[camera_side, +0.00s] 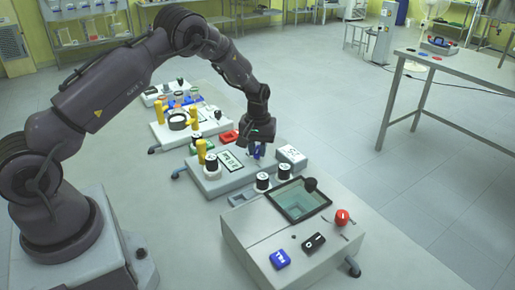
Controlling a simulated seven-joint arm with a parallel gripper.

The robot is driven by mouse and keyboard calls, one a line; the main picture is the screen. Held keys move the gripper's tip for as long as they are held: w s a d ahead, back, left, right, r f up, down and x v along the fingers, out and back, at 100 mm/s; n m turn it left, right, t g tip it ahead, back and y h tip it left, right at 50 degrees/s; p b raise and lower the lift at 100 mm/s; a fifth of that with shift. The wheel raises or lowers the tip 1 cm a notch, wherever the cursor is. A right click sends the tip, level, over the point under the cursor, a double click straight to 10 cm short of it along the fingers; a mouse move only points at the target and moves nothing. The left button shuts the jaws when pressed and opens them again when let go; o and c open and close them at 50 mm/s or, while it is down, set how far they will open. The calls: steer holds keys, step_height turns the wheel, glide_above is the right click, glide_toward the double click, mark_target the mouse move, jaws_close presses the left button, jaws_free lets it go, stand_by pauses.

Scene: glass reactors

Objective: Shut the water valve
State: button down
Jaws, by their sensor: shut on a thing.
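My gripper (257,147) points down over the middle grey panel (226,180). It is shut on a small blue part (257,154) on that panel, which looks like a valve handle. The gripper covers most of this part, so its angle cannot be read. No label reading water can be made out.
Black-and-white knobs (263,182), yellow posts (201,152) and a red part (229,136) stand close around. Another panel (175,130) is behind.

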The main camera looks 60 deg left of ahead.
mark_target(258, 150)
steer(key=c, duration=1)
jaws_free()
step_height(258, 150, up, 13)
steer(key=s+d+r+m+t, duration=0.2)
steer(key=s+d+r+m, duration=0.1)
steer(key=s, duration=0.6)
steer(key=s+d+r+m+t, duration=0.1)
steer(key=s+d+r+m, duration=0.2)
steer(key=s+d+r, duration=0.3)
steer(key=s+d+r+m+t, duration=0.2)
steer(key=s+d+r, duration=0.3)
steer(key=s, duration=0.8)
step_height(258, 150, up, 3)
steer(key=shift+d+m+t, duration=0.25)
steer(key=shift+m+t, duration=0.05)
steer(key=shift+m, duration=0.3)
